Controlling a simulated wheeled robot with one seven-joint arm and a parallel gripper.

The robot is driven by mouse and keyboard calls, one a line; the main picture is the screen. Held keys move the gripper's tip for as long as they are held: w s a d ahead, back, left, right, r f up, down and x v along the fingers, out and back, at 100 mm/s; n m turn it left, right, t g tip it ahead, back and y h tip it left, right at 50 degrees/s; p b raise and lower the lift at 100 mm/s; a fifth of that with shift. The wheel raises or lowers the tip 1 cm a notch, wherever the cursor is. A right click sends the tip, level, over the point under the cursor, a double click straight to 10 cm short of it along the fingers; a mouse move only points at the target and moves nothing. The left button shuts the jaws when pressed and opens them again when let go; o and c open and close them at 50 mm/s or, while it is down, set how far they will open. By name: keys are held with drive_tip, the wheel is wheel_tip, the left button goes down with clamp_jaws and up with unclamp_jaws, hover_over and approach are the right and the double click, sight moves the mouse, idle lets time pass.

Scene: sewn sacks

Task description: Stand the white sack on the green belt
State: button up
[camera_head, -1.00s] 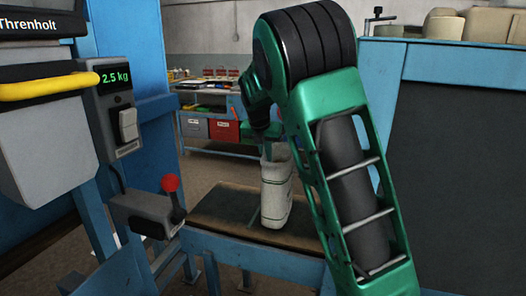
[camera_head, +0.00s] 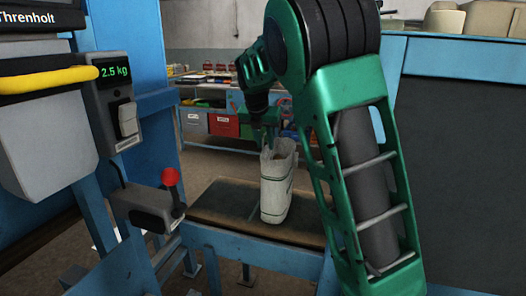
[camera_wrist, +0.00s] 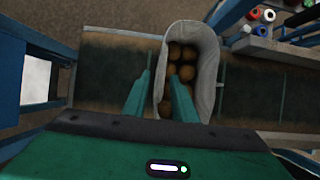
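The white sack (camera_head: 276,190) stands upright on the belt (camera_head: 220,203), which looks dark brown with a greenish line across it. Its top is open, and the wrist view shows the sack's rim (camera_wrist: 207,45) around several round brown items (camera_wrist: 183,54). My gripper (camera_head: 266,138) is just above the sack's mouth, fingers pointing down. In the wrist view my gripper (camera_wrist: 160,65) has its fingers apart, one left of the sack's left wall and one over its opening. The fingers do not appear to pinch the wall. The belt also shows beneath the sack in the wrist view (camera_wrist: 245,100).
A scale reading 2.5 kg (camera_head: 113,72) and a grey box with a red-knobbed lever (camera_head: 171,180) stand left of the belt. A blue shelf with bins (camera_head: 224,125) is behind. A dark panel in a blue frame (camera_head: 460,160) is at right.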

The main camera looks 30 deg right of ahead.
drive_tip(key=v, duration=0.7)
drive_tip(key=shift+s+a+r, duration=0.1)
drive_tip(key=shift+a+r, duration=0.05)
drive_tip(key=shift+r, duration=0.1)
